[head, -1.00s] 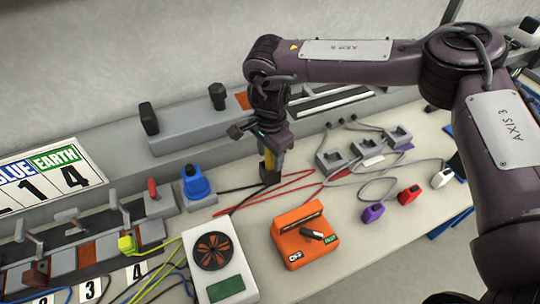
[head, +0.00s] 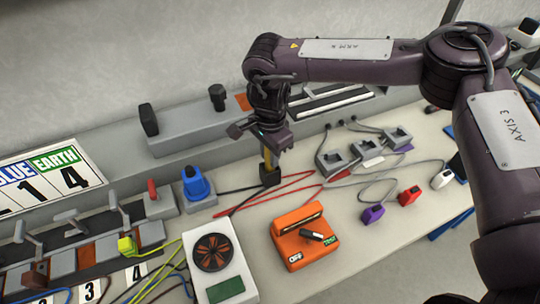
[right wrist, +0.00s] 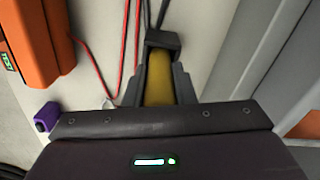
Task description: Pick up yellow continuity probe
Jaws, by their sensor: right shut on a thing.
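The yellow continuity probe (head: 267,161) stands roughly upright at the back middle of the bench, its lower end at a black block (head: 270,178). I cannot tell whether this block is a holder or part of the probe. My right gripper (head: 271,150) points down over the probe and is shut on it. In the right wrist view the yellow probe (right wrist: 158,79) lies between the two grey fingers, with the black block (right wrist: 163,40) just beyond the fingertips. My left gripper is not in view.
An orange box (head: 303,237) and a white unit with a fan (head: 217,262) stand in front. A blue plug (head: 197,184) is to the left. Red and black leads run near the probe. Purple (head: 372,213) and red (head: 410,196) connectors lie at the right.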

